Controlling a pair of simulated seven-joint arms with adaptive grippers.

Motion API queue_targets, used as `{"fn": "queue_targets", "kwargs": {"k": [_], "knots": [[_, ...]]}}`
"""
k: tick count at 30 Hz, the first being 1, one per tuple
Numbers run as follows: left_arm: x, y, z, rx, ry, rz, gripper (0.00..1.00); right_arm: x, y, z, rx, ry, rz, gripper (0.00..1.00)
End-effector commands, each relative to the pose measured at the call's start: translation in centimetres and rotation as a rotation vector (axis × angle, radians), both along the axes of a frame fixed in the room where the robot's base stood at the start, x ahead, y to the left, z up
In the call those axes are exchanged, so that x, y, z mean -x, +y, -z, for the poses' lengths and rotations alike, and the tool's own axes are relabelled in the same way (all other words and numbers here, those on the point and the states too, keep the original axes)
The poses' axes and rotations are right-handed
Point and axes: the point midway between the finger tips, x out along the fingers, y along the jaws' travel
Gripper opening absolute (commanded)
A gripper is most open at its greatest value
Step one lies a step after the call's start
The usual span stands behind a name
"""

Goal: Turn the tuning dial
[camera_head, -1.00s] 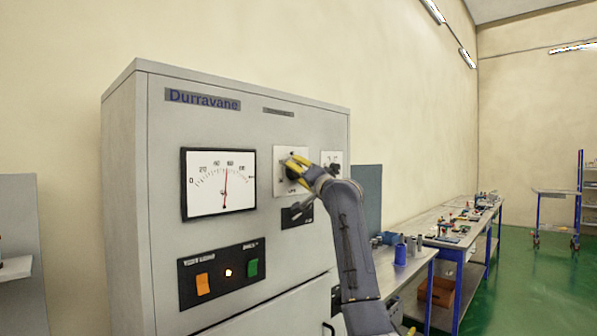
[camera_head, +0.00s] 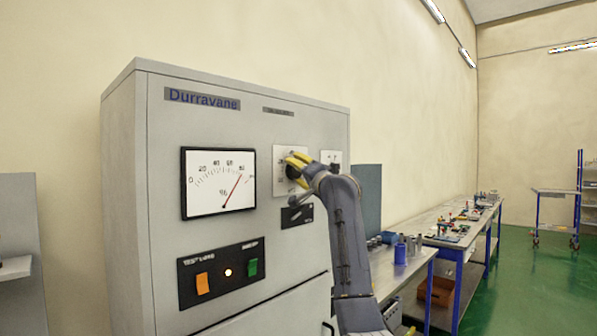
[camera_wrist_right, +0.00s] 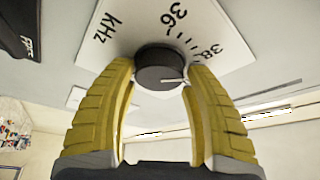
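The tuning dial (camera_wrist_right: 158,66) is a dark round knob with a white pointer line, on a white scale plate (camera_wrist_right: 195,28) marked 36, 38 and KHz. In the right wrist view the pointer line faces right. The yellow fingers of my right gripper (camera_wrist_right: 160,75) stand on both sides of the dial, tips against its rim. In the head view my right gripper (camera_head: 297,167) is at the plate (camera_head: 282,154) on the grey cabinet and mostly hides the dial. The meter (camera_head: 219,182) has its red needle leaning right, near 80. My left gripper is not in view.
Below the meter is a black panel with an orange button (camera_head: 202,283), a lit lamp (camera_head: 228,272) and a green button (camera_head: 252,267). A second white plate (camera_head: 331,158) and a black switch plate (camera_head: 297,216) are close to my right gripper. Workbenches stand at right.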

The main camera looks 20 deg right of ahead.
Motion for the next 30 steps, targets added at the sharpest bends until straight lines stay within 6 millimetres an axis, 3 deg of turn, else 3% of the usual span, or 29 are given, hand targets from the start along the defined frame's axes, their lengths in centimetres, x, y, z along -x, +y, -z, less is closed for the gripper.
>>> {"fn": "queue_targets", "kwargs": {"k": [4, 17, 30], "knots": [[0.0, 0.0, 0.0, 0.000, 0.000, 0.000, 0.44, 0.0, 0.0, 0.1, 0.001, 0.001, 0.000, 0.67], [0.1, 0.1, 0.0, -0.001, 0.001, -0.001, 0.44, 0.7, -0.1, 0.4, 0.003, 0.003, 0.000, 0.67], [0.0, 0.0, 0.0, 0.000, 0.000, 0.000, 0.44, 6.5, -1.3, 1.7, 0.002, 0.001, 0.002, 0.67]]}}
